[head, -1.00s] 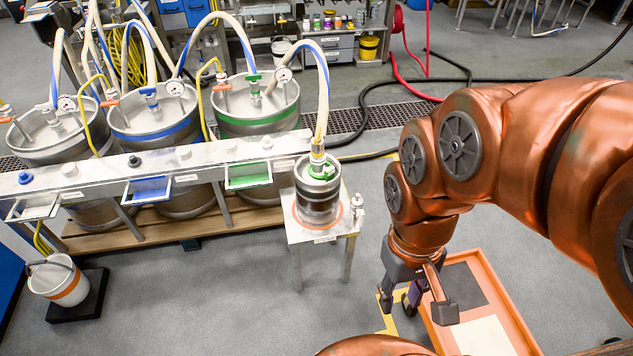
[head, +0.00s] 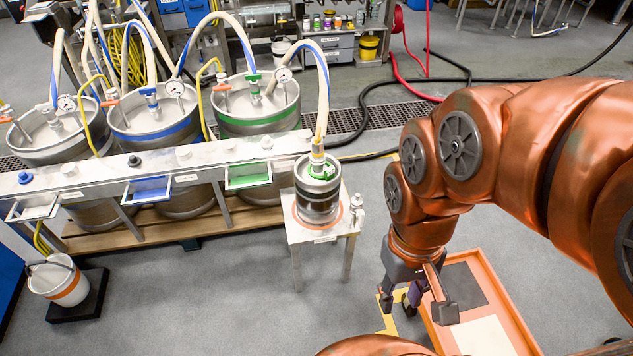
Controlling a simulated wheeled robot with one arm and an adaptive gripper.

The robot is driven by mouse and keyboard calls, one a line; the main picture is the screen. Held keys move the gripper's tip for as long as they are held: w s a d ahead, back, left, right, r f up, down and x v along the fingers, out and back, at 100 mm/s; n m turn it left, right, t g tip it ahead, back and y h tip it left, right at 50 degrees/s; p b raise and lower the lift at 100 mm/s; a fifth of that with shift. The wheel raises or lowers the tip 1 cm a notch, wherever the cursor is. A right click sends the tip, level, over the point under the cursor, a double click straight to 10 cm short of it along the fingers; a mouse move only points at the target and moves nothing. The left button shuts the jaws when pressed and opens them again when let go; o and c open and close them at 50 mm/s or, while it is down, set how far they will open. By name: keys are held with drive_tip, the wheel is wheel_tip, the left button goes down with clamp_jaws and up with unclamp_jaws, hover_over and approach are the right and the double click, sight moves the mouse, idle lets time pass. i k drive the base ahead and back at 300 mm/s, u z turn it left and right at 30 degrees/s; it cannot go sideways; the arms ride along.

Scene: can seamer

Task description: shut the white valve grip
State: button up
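Several small knobs stand on the long metal rail (head: 105,172) in front of the kegs.
A small keg (head: 318,203) with a hose stands on a stand (head: 327,236) between the rail and my arm. Large kegs (head: 258,108) stand behind the rail. An orange-rimmed tray (head: 505,305) lies below my gripper. A white bucket (head: 58,281) is lower left. The middle floor is clear.

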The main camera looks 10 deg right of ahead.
sight(361, 215)
drive_tip(key=z, duration=0.5)
drive_tip(key=k, duration=1.1)
drive_tip(key=u, duration=0.7)
drive_tip(key=i, duration=0.85)
drive_tip(key=u, duration=0.45)
